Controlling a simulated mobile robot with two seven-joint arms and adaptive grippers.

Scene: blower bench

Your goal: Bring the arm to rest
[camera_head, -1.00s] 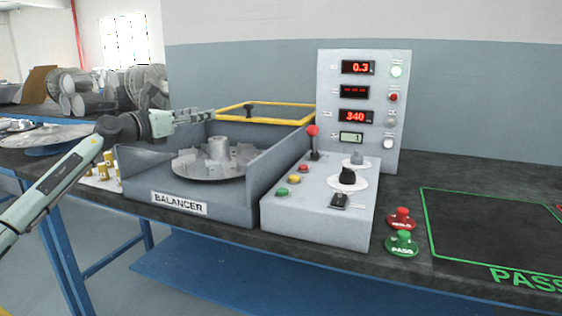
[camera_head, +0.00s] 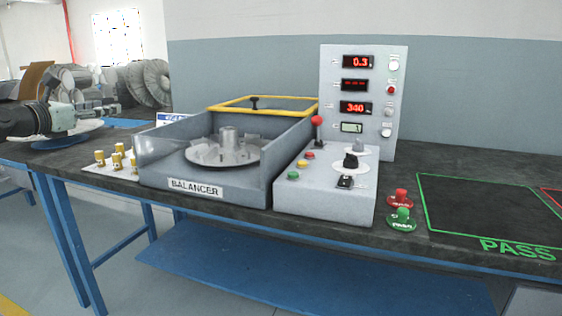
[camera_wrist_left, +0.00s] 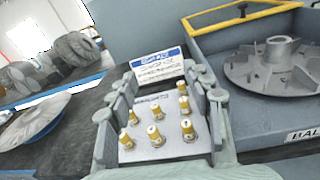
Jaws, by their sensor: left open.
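My left arm comes in at the far left of the head view, and its gripper (camera_head: 104,108) hangs left of the balancer, apart from it. In the left wrist view the gripper (camera_wrist_left: 158,85) is open, with nothing between its fingers. Behind the fingers shows a plate with several brass weights (camera_wrist_left: 156,135), which also shows in the head view (camera_head: 118,158). The balancer (camera_head: 205,185) holds a grey bladed impeller (camera_head: 224,150) in its open housing. My right gripper is not in view.
The control box (camera_head: 325,190) with its red-digit display panel (camera_head: 379,75) stands right of the balancer. Green and red buttons (camera_head: 402,215) sit beside the green PASS outline. Several grey blower parts (camera_head: 150,83) lie at the back left.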

